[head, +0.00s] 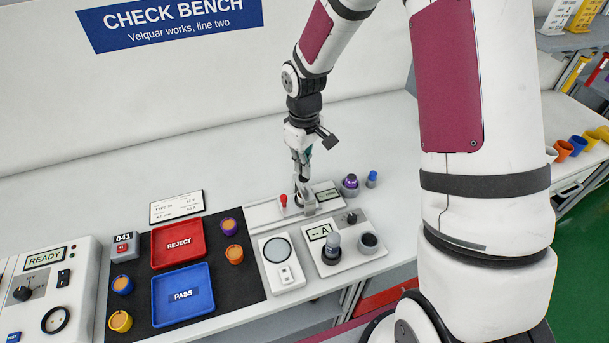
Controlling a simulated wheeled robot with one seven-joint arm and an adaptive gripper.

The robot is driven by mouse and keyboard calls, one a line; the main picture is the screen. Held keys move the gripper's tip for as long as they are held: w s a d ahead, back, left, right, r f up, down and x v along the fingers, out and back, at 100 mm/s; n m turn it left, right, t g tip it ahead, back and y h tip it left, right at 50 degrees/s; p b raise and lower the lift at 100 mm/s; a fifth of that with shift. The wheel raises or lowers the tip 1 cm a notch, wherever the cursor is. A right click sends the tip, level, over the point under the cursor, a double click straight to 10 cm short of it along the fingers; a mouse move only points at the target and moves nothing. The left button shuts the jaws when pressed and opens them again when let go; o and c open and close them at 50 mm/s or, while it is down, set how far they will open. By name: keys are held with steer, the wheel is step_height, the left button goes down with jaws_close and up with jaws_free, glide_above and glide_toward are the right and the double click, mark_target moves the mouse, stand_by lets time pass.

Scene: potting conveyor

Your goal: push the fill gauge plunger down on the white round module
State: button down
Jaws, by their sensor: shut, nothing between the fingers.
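My gripper (303,184) points down with its fingers together, over a low white fixture (262,214) at the back of the bench. This fixture has a red-topped knob (284,200), a grey block (308,205) and a small display (327,195). The fingertips are close to a dark part beside the block; I cannot tell whether they touch it. The gripper covers much of that spot, so I cannot make out a plunger or a white round module there.
In front stand a white unit with a round grey plate (278,250) and a panel with an upright grey cylinder (333,244). Red (195,225) and blue (203,284) trays lie left on a black mat (238,279). A purple-topped pot (350,186) stands right of the fixture.

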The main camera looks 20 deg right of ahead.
steer(key=shift+f+b, duration=0.4)
steer(key=shift+f, duration=1.05)
stand_by(0.5)
steer(key=shift+r+p, duration=1.4)
steer(key=shift+r, duration=2.65)
steer(key=shift+r, duration=0.1)
steer(key=s+r+m+t+h, duration=0.1)
steer(key=s+r, duration=0.3)
steer(key=r, duration=0.4)
steer(key=s+r+m+t, duration=0.1)
steer(key=s+r, duration=0.3)
steer(key=r, duration=0.4)
steer(key=s+r+m+t, duration=0.1)
steer(key=s+r+m, duration=0.1)
steer(key=s, duration=0.6)
steer(key=s+r+m+t+y, duration=0.1)
steer(key=s+r+m+t, duration=0.1)
steer(key=s+r, duration=0.3)
steer(key=s, duration=0.4)
steer(key=shift+r+t+b, duration=0.25)
steer(key=shift+t+b, duration=0.05)
steer(key=shift+b, duration=0.1)
